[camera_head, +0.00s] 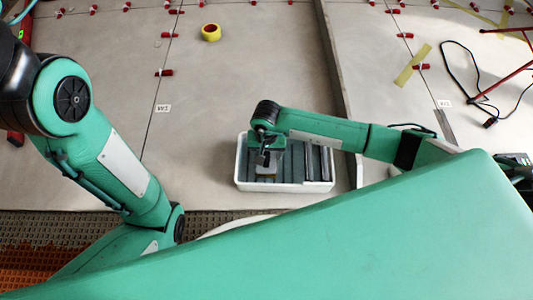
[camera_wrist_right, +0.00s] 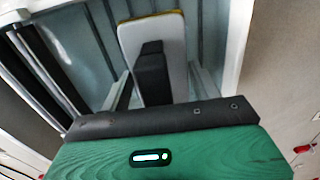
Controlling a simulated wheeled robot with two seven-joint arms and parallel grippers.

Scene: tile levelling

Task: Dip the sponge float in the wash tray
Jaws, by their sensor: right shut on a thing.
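The wash tray (camera_head: 290,187) is a white rectangular tub with a dark grey inside and rollers at its right end. It lies on the floor below the middle of the head view. My right gripper (camera_head: 265,157) is over the left half of the tray. In the right wrist view it is shut on the black handle of the sponge float (camera_wrist_right: 176,45), a pale plate with a thin yellow edge. The float is over or inside the tray; I cannot tell whether it touches water. The tray's white rim (camera_wrist_right: 238,45) also shows there. My left gripper is not in view.
Red levelling clips (camera_head: 164,73) stand along the joints. A raised slab edge runs just right of the tray. A black cable (camera_head: 447,62) lies at the far right. Tiles left of the tray are clear.

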